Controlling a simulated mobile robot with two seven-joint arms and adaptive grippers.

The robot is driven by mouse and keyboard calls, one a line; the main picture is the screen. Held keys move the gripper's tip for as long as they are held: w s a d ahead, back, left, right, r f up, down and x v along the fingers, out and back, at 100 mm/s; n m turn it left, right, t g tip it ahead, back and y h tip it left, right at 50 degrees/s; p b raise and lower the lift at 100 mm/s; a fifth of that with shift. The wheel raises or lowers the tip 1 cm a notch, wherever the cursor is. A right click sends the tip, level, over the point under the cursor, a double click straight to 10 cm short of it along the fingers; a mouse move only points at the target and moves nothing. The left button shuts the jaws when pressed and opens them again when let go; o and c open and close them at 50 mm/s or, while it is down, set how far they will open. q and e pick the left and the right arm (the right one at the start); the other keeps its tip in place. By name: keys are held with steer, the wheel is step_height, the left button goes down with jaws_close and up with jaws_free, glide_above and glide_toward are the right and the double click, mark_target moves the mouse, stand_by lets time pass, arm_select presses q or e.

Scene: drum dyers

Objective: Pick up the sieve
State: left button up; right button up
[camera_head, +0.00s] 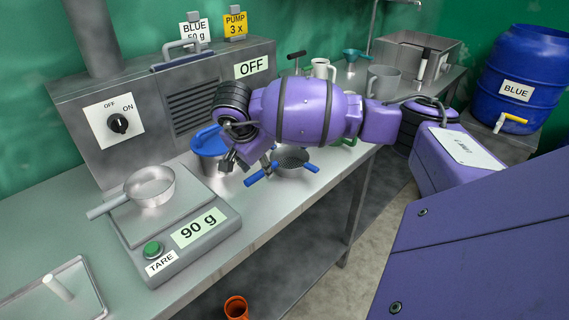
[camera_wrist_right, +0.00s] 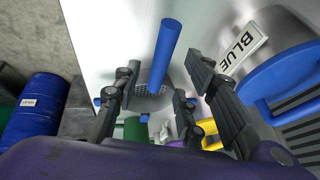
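The sieve (camera_head: 290,164) is a small perforated metal bowl with blue handle parts. It sits on the metal counter, partly hidden behind my right arm. In the right wrist view the sieve's perforated bowl (camera_wrist_right: 150,98) shows beyond the fingers, and its long blue handle points up between them. My right gripper (camera_head: 243,166) hangs just left of the sieve, above its handle. Its fingers (camera_wrist_right: 163,72) are spread on either side of the handle, with gaps visible. My left gripper is not in view.
A metal container with a blue lid (camera_head: 208,142) stands close behind my right gripper. A scale (camera_head: 190,240) reading 90 g, with a metal pan (camera_head: 150,186) on it, is to the left. Mugs stand farther back. The counter's front edge is near the sieve.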

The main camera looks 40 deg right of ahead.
mark_target(260, 172)
steer(key=x, duration=0.4)
steer(key=shift+f, duration=0.45)
steer(key=shift+a+f, duration=0.1)
steer(key=shift+f, duration=0.1)
jaws_close()
